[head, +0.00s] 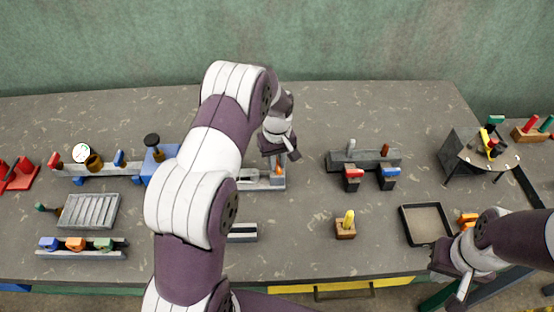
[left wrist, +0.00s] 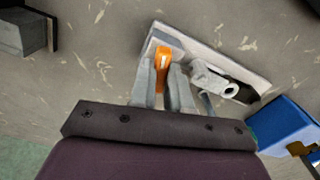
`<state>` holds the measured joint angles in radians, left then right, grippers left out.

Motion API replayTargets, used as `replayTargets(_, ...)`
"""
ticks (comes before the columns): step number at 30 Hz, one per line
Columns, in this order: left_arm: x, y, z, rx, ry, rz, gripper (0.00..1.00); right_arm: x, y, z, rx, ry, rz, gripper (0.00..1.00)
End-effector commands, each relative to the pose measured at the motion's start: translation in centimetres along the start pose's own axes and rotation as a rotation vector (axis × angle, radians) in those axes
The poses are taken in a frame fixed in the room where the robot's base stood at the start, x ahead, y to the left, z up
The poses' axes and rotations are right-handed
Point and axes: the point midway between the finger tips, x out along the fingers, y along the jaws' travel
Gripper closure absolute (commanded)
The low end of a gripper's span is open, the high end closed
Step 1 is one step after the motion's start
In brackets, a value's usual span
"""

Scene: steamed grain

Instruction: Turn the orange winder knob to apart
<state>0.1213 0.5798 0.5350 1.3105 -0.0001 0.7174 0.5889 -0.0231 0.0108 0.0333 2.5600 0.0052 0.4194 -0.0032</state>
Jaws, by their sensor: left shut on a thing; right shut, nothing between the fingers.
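The orange winder knob (left wrist: 163,69) sits at one end of a pale grey base (left wrist: 216,52) on the table. In the head view the knob shows as a small orange spot (head: 279,171) below my left gripper (head: 279,158). In the left wrist view my left gripper (left wrist: 163,82) has its two grey fingers on either side of the knob, shut on it. The knob has a white mark on its face. A grey clamp-like part (left wrist: 215,80) stands on the same base. My arm hides part of the base in the head view. My right gripper (head: 462,292) is shut and empty at the lower right.
A blue box (left wrist: 280,125) stands close to the base. A grey rack (head: 375,158) with red and blue blocks is to the right. A small wooden block with a yellow peg (head: 346,226) and a shallow tray (head: 425,209) lie further right. Bare table surrounds the block.

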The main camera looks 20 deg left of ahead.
Motion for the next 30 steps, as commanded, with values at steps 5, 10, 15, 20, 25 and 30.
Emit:
replayTargets(5,-0.18,0.05,-0.08,-0.163,0.002,0.002,1.0,-0.13,0.0,-0.01,0.0,0.0,0.0,1.0)
replayTargets(10,-0.21,0.07,-0.1,-0.325,0.002,0.002,1.0,-0.19,0.0,-0.02,0.0,0.0,0.0,1.0)
replayTargets(15,-0.22,0.08,-0.13,-0.486,0.003,0.003,1.0,-0.25,0.0,-0.03,0.0,0.0,0.0,1.0)
replayTargets(20,-0.23,0.09,-0.14,-0.638,0.003,0.004,1.0,-0.29,0.0,-0.03,0.0,0.0,0.0,1.0)
replayTargets(25,-0.24,0.1,-0.16,-0.799,0.003,0.005,1.0,-0.33,0.0,-0.04,0.0,0.0,0.0,1.0)
replayTargets(30,-0.25,0.1,-0.17,-0.954,0.003,0.005,1.0,-0.36,0.0,-0.04,0.0,0.0,0.0,1.0)
